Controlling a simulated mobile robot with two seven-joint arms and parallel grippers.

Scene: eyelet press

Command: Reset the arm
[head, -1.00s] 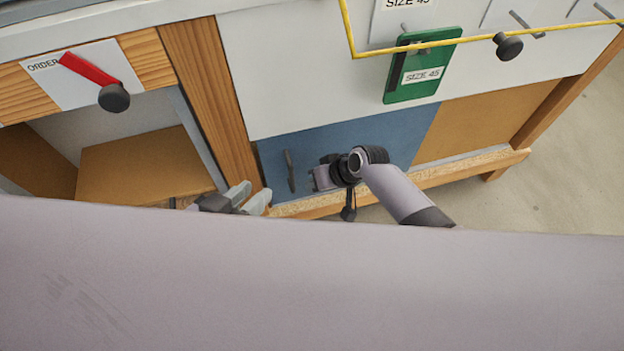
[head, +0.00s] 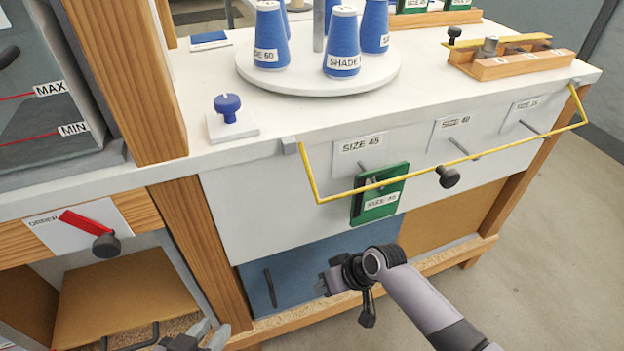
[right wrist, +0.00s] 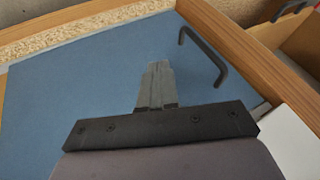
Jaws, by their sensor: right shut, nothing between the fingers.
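My right gripper (head: 323,287) is in front of the blue drawer front (head: 300,263) low on the bench, to the right of its dark bar handle (head: 271,288). In the right wrist view its fingers (right wrist: 157,87) are together with nothing between them, and the handle (right wrist: 203,57) stands apart from them. My left gripper (head: 208,334) is at the bottom edge of the head view, left of the blue drawer. Its two pale fingers show a gap and look empty; its arm is mostly out of view.
A yellow rail (head: 440,163) sticks out from the bench front, near a green SIZE 45 card (head: 379,196) on a peg and a black knob (head: 448,176). Blue thread cones (head: 342,45) stand on a white turntable (head: 300,80). An open compartment (head: 120,290) is at lower left. Floor is clear at right.

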